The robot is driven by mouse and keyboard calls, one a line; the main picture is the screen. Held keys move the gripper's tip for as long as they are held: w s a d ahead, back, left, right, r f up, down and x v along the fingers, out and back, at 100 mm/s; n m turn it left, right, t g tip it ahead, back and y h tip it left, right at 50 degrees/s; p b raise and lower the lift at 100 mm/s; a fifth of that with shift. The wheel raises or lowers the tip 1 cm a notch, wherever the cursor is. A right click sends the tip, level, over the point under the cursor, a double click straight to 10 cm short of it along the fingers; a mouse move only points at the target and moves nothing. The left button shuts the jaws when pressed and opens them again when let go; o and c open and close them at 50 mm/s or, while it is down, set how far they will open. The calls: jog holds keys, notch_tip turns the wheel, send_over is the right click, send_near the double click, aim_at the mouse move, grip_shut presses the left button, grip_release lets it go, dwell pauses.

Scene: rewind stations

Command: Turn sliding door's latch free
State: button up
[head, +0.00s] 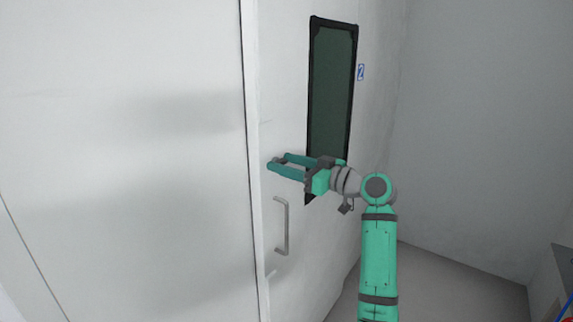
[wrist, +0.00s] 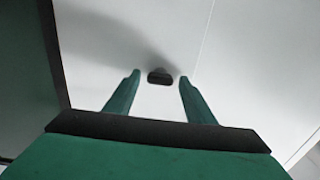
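The sliding door (head: 336,240) is a white panel with a tall dark window and a vertical metal handle (head: 282,226). In the wrist view a small dark latch piece (wrist: 160,76) sticks out from the white door face. My gripper (head: 277,163) points left at the door, above the handle and close to the door's left edge. In the wrist view my gripper (wrist: 157,80) is open, one finger on each side of the latch piece, with gaps on both sides. I cannot tell from the head view how far the fingertips are from it.
The dark window (head: 332,90) stands behind my gripper, with a small blue sign (head: 361,72) to its right. A white wall panel (head: 120,150) fills the left, past a dark vertical seam. Grey floor (head: 430,285) is free at the lower right.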

jog(key=c, duration=0.9)
jog(key=shift+m, duration=0.4)
jog(key=m, duration=0.3)
jog(key=shift+m, duration=0.4)
jog(key=m, duration=0.4)
jog(key=shift+w+d+f, duration=0.1)
jog(key=m, duration=0.5)
jog(key=shift+f, duration=0.1)
jog(key=m, duration=0.4)
jog(key=shift+d+m, duration=0.1)
jog(key=shift+m, duration=0.2)
